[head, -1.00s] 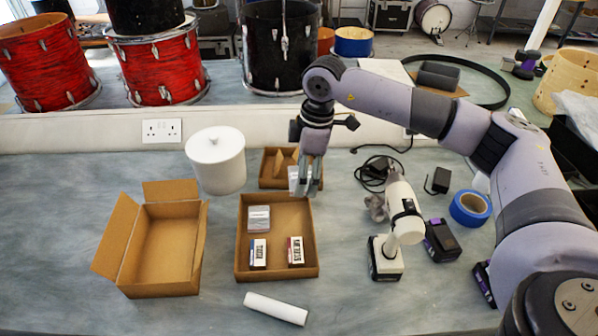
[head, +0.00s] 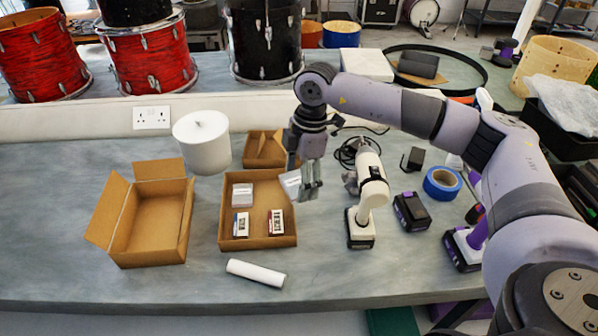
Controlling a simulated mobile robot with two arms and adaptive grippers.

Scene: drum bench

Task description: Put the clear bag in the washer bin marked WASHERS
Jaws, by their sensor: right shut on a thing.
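My right gripper (head: 309,194) is shut on a small clear bag (head: 290,184) with a whitish look. It holds the bag up near the back right corner of the shallow cardboard tray (head: 228,215). A small open cardboard bin (head: 252,163) stands behind that tray, to the left of the gripper. I cannot read a WASHERS mark on any bin. My left gripper is out of view.
The tray holds a clear-topped packet (head: 242,194) and two small labelled boxes (head: 241,224) (head: 277,222). An open carton (head: 150,220), white canister (head: 203,142), white roll (head: 256,273), white drill (head: 366,200) and blue tape (head: 442,183) stand around.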

